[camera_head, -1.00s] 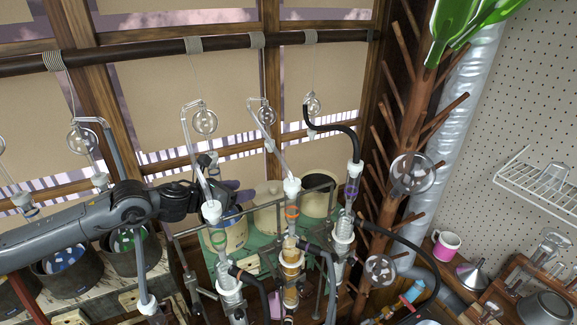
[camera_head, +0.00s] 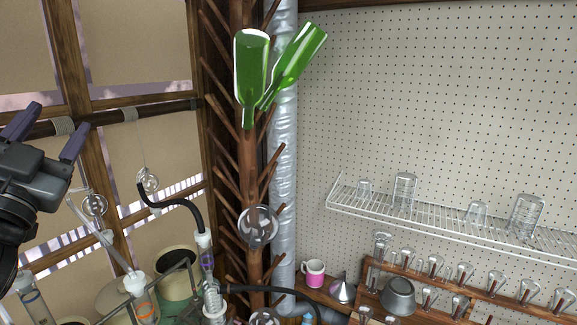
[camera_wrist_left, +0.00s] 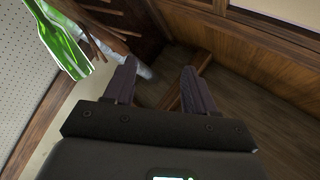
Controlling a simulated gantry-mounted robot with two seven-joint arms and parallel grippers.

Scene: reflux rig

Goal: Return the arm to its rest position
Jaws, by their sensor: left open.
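My left gripper (camera_head: 48,138) shows at the left edge of the head view, raised in front of the window frame, with its two purple-grey fingers pointing up and apart. In the left wrist view its fingers (camera_wrist_left: 158,88) are spread with nothing between them. Beyond them I see brown wood panelling and a dark floor. My left arm is mostly outside the head view. My right gripper is in neither view.
Two green bottles (camera_head: 251,72) hang on a wooden peg rack (camera_head: 248,170) beside a silver duct (camera_head: 283,150). Glass tubing and a black hose (camera_head: 180,203) stand at lower left.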

